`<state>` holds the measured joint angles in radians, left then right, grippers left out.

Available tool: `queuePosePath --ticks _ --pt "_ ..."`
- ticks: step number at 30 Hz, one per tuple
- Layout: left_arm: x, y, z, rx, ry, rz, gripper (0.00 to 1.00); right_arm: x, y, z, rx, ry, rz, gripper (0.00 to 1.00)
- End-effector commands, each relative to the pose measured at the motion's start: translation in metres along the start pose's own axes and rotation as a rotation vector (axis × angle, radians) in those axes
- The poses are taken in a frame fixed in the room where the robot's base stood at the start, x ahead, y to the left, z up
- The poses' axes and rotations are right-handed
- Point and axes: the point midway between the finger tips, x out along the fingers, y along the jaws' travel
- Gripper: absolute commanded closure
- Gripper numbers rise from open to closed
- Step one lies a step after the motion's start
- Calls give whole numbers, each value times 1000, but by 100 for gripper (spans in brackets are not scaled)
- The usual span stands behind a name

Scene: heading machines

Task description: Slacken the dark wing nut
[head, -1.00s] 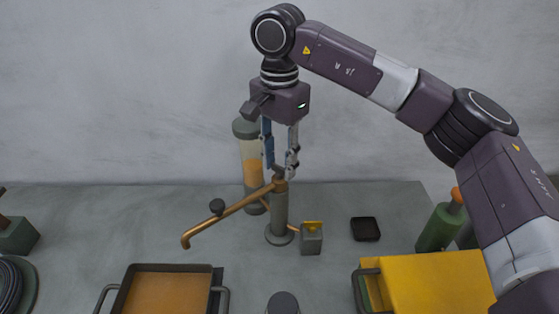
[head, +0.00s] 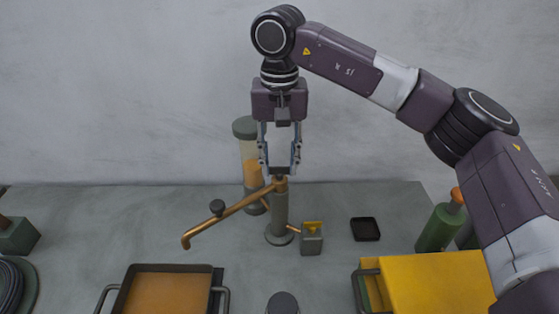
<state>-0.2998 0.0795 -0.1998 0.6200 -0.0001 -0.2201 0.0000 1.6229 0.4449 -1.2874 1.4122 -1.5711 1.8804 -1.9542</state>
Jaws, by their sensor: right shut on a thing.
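The dark wing nut (head: 279,171) sits on top of an upright grey post (head: 279,212), where a copper-coloured bent arm meets it. My right gripper (head: 280,168) points straight down from above and is shut on the wing nut, one finger on either side. The fingertips hide part of the nut. My left gripper is not in view.
A clear cylinder with orange contents (head: 250,165) stands close behind the post. A grey block with a yellow top (head: 312,240) is just right of it. A black dish (head: 366,229), green bottle (head: 440,228) and yellow box (head: 435,282) lie further right. A tray (head: 165,268) is at front left.

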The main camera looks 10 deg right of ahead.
Motion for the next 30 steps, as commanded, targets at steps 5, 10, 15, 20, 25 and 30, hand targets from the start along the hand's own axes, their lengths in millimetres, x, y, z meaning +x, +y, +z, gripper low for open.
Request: queuePosePath --ticks 5,10,15,20,25,30 --pt "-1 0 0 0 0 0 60 -4 0 -2 -23 8 -5 93" --pt "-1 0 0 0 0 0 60 -3 0 -2 -29 8 -5 93" --pt "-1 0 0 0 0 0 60 -3 0 -2 -29 8 -5 93" --pt "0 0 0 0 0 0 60 -3 0 -2 -28 7 -4 57" --pt "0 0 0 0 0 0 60 -2 0 -1 -28 4 -2 51" --pt "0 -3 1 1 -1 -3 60 -2 0 0 -28 2 -1 51"
